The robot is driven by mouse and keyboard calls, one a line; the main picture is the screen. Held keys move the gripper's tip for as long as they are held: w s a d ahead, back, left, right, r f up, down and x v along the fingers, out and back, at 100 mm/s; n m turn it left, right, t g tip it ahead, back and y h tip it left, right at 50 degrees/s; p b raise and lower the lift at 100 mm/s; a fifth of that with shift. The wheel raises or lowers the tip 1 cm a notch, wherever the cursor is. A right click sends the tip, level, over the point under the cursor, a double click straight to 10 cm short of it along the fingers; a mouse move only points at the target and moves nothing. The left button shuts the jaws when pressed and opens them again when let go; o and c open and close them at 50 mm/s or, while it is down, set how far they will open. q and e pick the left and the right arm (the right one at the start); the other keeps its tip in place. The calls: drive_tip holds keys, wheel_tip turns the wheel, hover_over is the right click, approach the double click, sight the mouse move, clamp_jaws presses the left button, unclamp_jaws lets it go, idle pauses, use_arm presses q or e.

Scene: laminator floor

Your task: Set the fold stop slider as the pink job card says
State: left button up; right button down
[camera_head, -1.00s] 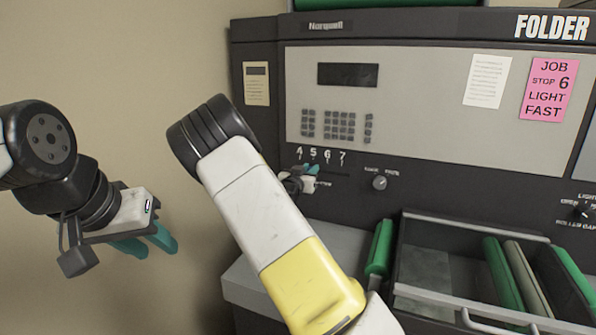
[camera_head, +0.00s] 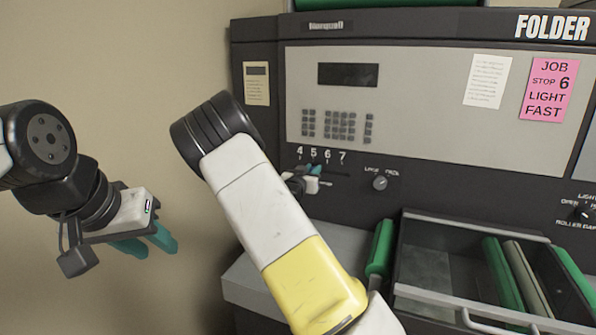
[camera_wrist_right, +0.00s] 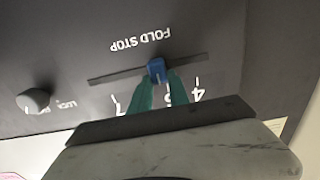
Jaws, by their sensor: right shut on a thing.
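The pink job card (camera_head: 547,90) on the folder's upper right reads JOB, STOP 6, LIGHT, FAST. The fold stop slider is a blue knob (camera_wrist_right: 157,70) in a dark slot, under a scale marked 4 to 7 in the head view. My right gripper (camera_head: 314,170) is at the slot, its teal fingers shut on the knob in the right wrist view (camera_wrist_right: 160,88). The knob appears between 5 and 6, nearer 5; the fingers partly hide these digits. My left gripper (camera_head: 145,243) hangs at the left, away from the machine; its finger gap is unclear.
A round knob (camera_head: 380,183) sits right of the slot and shows in the wrist view (camera_wrist_right: 33,100). An open tray (camera_head: 425,235) with green rollers projects at the lower right. A keypad (camera_head: 337,125) is above the scale. My right arm crosses the front.

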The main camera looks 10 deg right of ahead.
drive_tip(key=s+d, duration=0.2)
drive_tip(key=d, duration=0.1)
drive_tip(key=shift+s+d, duration=0.2)
drive_tip(key=c, duration=1.2)
unclamp_jaws()
drive_tip(key=shift+c, duration=0.2)
approach(327, 168)
drive_tip(key=shift+v, duration=0.8)
